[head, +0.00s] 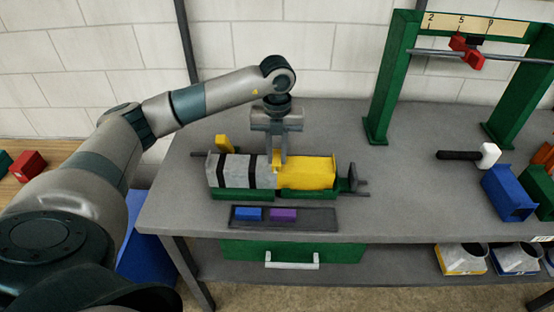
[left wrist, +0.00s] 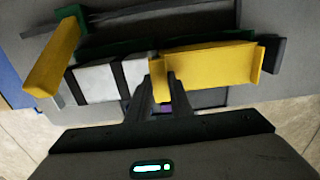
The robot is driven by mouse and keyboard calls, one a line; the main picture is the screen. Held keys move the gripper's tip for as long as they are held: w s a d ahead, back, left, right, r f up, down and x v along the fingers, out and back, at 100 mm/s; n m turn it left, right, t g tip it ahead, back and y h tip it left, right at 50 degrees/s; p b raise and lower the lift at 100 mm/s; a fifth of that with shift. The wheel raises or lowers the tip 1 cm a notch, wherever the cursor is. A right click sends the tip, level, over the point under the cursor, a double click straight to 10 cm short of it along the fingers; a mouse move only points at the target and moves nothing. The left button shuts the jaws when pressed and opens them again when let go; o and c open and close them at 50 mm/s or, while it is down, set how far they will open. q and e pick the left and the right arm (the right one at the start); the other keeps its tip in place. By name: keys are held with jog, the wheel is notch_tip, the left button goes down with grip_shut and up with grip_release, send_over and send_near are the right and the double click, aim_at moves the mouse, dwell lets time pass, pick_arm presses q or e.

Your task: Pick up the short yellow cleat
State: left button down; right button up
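My left gripper (head: 279,168) points down at the seam between the striped grey duct section and the yellow section (head: 308,174). In the left wrist view its fingertips (left wrist: 163,80) are close together with a narrow gap, at a small yellow strip (left wrist: 157,68) at the yellow section's left end. I cannot tell whether this strip is a separate cleat or whether the fingers grip it. Another yellow piece (head: 225,144) stands behind the striped section's left end; it looks like a bar in the left wrist view (left wrist: 52,62). My right gripper is not in view.
A dark tray (head: 322,219) in front holds a blue block (head: 248,213) and a purple block (head: 283,215). A green frame (head: 390,80), a mallet (head: 487,155) and a blue duct piece (head: 510,195) stand on the right. The grey bench (head: 400,210) has free room between.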

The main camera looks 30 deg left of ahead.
aim_at(279, 157)
pick_arm(q)
jog(key=shift+r, duration=0.15)
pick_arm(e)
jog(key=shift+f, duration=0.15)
